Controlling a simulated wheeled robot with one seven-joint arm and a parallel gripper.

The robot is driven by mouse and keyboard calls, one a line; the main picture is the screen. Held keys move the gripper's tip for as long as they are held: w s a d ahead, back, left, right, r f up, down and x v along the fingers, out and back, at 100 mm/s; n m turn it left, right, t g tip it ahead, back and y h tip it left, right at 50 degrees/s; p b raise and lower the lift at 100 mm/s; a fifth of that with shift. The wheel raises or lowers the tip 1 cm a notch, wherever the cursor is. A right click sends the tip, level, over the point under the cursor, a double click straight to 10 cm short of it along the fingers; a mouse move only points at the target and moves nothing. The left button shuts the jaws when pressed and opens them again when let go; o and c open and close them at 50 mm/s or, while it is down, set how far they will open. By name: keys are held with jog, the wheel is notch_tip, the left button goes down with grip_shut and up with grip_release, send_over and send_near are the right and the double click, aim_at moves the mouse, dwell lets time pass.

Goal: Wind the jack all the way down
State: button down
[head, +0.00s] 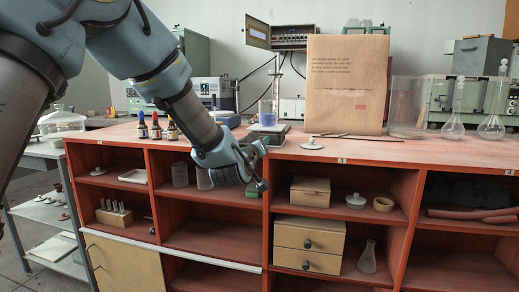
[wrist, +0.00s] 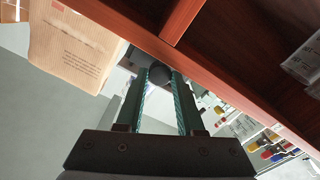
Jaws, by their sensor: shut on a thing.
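The jack (head: 270,129) is a low dark-green device at the bench's front edge. A beaker with blue liquid (head: 266,115) stands above it. My gripper (head: 258,148) reaches up to the bench edge just in front of the jack. In the wrist view, my gripper's two green fingers (wrist: 160,78) are shut on a dark round knob (wrist: 158,74) beside the bench edge. My arm and hand hide part of the jack in the head view, and the fingers cover the knob's sides in the wrist view.
A large brown paper package (head: 346,85) stands right of the jack. Dropper bottles (head: 157,127) stand to its left. Flasks (head: 453,112) are at the right. Red-brown shelving (head: 342,158) with boxes and glassware lies below the bench top, close to my gripper.

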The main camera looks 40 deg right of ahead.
dwell(0.3)
jog(key=c, duration=0.5)
grip_release()
jog(key=v, duration=1)
jog(key=shift+s+a+b, duration=0.2)
jog(key=shift+a+b, duration=0.15)
jog(key=shift+b, duration=0.05)
